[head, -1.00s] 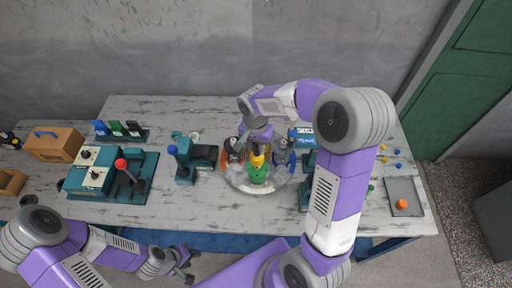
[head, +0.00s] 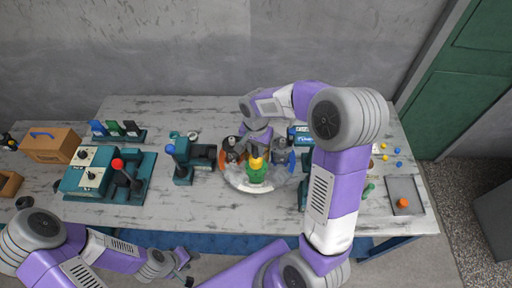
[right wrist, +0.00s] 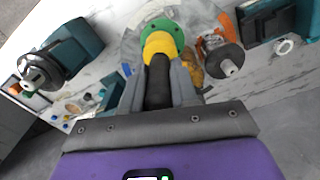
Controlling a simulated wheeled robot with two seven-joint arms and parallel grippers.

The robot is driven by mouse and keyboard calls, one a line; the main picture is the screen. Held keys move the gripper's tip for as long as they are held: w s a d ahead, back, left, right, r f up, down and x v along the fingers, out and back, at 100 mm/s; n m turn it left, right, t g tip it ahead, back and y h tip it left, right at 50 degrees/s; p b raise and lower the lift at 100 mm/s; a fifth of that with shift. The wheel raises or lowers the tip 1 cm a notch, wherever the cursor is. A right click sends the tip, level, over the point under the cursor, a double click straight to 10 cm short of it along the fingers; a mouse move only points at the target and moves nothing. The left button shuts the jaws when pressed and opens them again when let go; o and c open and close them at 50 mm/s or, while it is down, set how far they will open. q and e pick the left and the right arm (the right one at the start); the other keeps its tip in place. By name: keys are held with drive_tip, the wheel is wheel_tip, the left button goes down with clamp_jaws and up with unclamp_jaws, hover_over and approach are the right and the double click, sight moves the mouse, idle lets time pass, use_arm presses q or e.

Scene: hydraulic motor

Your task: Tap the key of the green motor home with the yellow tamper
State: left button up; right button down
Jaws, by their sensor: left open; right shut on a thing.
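The green motor (head: 256,176) stands on the front part of a round tray (head: 248,189) in the middle of the table. The yellow tamper (head: 257,161) is at the green motor's top. My right gripper (head: 254,148) is shut on it. In the right wrist view, the tamper's dark handle (right wrist: 158,88) lies between the fingers, with its yellow head (right wrist: 160,45) against or just above the green motor's round flange (right wrist: 167,26). I cannot tell whether they touch. The key is hidden. My left gripper (head: 184,272) is open and empty, in front of the table's front edge.
Other dark motors (head: 280,157) stand on the tray close to my right gripper. A teal press with a blue knob (head: 171,150) is left of the tray, and a teal lever box (head: 90,178) further left. A grey tray with an orange piece (head: 403,202) lies at right.

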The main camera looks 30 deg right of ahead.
drive_tip(key=shift+r+p, duration=0.4)
drive_tip(key=shift+r, duration=0.15)
drive_tip(key=shift+r+p, duration=0.95)
drive_tip(key=shift+r, duration=0.4)
drive_tip(key=shift+f, duration=0.1)
drive_tip(key=shift+f+b, duration=0.8)
